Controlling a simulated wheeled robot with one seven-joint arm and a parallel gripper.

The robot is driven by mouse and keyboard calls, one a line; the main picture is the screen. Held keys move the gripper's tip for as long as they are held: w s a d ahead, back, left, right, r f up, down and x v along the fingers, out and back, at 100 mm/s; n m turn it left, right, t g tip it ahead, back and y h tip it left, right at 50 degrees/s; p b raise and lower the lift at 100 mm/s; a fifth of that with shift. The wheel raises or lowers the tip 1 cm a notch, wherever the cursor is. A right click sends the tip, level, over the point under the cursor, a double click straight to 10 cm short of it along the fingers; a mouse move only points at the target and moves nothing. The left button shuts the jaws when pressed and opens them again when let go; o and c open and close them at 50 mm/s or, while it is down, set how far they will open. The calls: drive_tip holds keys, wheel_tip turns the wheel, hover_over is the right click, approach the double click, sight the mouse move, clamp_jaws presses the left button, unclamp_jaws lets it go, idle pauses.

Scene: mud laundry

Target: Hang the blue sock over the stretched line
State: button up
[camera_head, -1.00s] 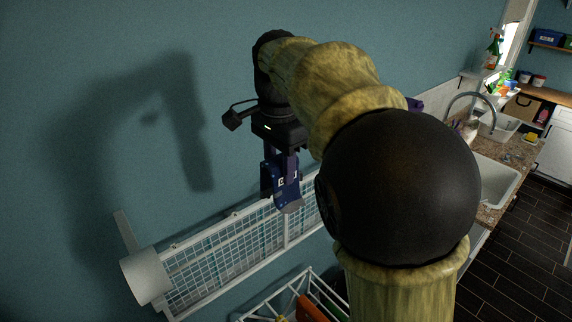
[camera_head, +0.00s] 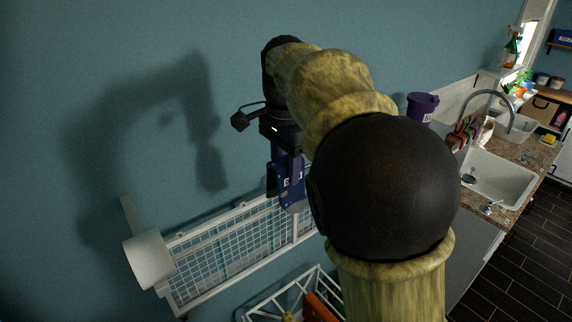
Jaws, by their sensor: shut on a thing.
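My gripper (camera_head: 289,192) points down in front of the blue-green wall, above the white wall rack. It is shut on a small bluish piece, taken as the blue sock (camera_head: 296,207). Only a little of the sock shows at the fingertips, and its shape is hard to tell. Dark blue finger parts with white marks are just above it. A white wall rack (camera_head: 180,243) with a fine grid runs below and behind the gripper, with a white cylinder (camera_head: 149,259) at its left end. I cannot clearly pick out a separate stretched line. My arm hides the rack's right end.
A white wire basket (camera_head: 262,307) with orange things in it stands low in front of the rack. The wall at left is bare.

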sight(286, 200)
drive_tip(key=shift+f+b, duration=1.3)
drive_tip(key=shift+f, duration=0.25)
drive_tip(key=shift+f+b, duration=1.9)
drive_tip(key=shift+f, duration=1.25)
drive_tip(key=o, duration=1.3)
drive_tip(key=shift+r, duration=0.1)
drive_tip(key=shift+r+p, duration=3.45)
drive_tip(key=shift+p, duration=0.1)
